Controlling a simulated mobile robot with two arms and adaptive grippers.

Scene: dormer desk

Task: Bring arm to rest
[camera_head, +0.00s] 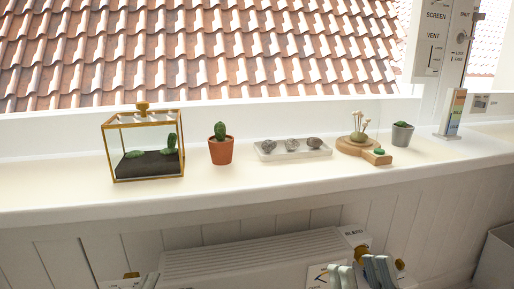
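My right gripper (361,273) shows at the bottom edge, right of centre, in front of the radiator and below the window sill. Its two grey fingers stand a little apart with nothing visible between them, so it looks open and empty. The lower part of it is cut off by the frame. It is apart from everything on the sill.
A white sill (60,190) carries a gold-framed terrarium (148,163), a potted cactus (221,150), a stone tray (265,156), a round wooden board (350,148) and a grey pot (402,134). Below is a white radiator (250,258). A pale bin (497,262) stands lower right.

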